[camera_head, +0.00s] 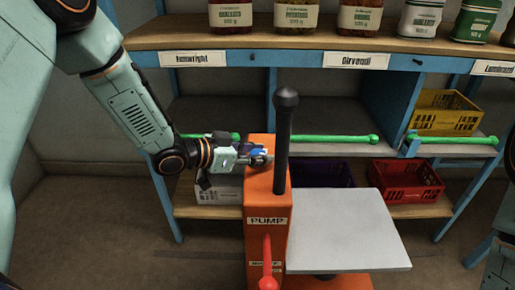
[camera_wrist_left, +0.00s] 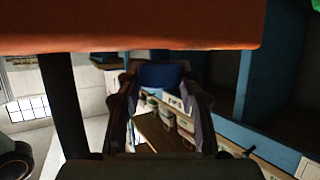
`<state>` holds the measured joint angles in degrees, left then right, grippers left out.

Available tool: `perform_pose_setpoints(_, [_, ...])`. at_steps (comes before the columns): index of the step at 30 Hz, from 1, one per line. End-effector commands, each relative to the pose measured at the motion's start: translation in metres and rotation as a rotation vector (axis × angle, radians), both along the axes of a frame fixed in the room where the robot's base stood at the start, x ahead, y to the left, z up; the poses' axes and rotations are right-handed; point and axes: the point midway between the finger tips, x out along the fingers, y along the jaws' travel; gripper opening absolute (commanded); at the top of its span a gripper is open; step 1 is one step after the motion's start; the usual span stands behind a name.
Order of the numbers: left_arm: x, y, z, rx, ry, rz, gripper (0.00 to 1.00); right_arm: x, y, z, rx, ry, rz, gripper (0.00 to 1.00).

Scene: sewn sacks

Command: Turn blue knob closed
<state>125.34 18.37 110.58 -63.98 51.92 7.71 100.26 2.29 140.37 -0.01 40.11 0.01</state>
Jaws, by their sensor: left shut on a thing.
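The blue knob (camera_head: 258,151) is on the left side of the orange pump housing (camera_head: 266,185), mostly covered by my gripper in the head view. My left gripper (camera_head: 256,158) reaches in from the left and is shut on the knob. In the left wrist view the blue knob (camera_wrist_left: 163,77) sits between the two dark fingers, just below the orange housing (camera_wrist_left: 130,25). The exact turn angle of the knob cannot be told. My right gripper is not in view.
A black upright handle (camera_head: 286,140) rises from the pump, and a red lever (camera_head: 267,265) is on its front. A white plate (camera_head: 345,230) extends right. Behind stands a shelf with jars, green bars (camera_head: 335,139), a yellow crate (camera_head: 445,112) and a red crate (camera_head: 405,182).

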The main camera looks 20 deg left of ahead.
Motion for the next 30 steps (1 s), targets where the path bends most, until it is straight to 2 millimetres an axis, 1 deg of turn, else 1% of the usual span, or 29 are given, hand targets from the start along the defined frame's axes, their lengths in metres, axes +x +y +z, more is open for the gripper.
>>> perform_pose_setpoints(1, [0.0, 0.001, 0.004, 0.001, -0.001, -0.03, 0.05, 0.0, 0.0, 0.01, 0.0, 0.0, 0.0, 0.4])
perform_pose_setpoints(6, [0.001, 0.001, 0.004, 0.002, 0.0, -0.155, 0.05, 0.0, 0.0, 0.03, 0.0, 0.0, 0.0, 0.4])
perform_pose_setpoints(12, [0.001, 0.001, 0.003, 0.002, -0.001, -0.321, 0.05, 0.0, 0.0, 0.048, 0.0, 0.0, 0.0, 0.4])
perform_pose_setpoints(16, [0.001, 0.001, 0.002, 0.004, -0.002, -0.443, 0.05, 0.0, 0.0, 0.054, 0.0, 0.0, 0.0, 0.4])
perform_pose_setpoints(20, [0.002, 0.0, 0.0, 0.004, -0.002, -0.566, 0.05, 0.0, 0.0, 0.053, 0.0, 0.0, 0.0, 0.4])
perform_pose_setpoints(23, [0.002, 0.0, -0.001, 0.003, -0.003, -0.663, 0.05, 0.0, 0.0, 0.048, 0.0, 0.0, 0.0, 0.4])
perform_pose_setpoints(30, [0.001, 0.0, -0.004, 0.004, -0.002, -0.867, 0.05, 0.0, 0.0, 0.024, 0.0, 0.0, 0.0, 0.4])
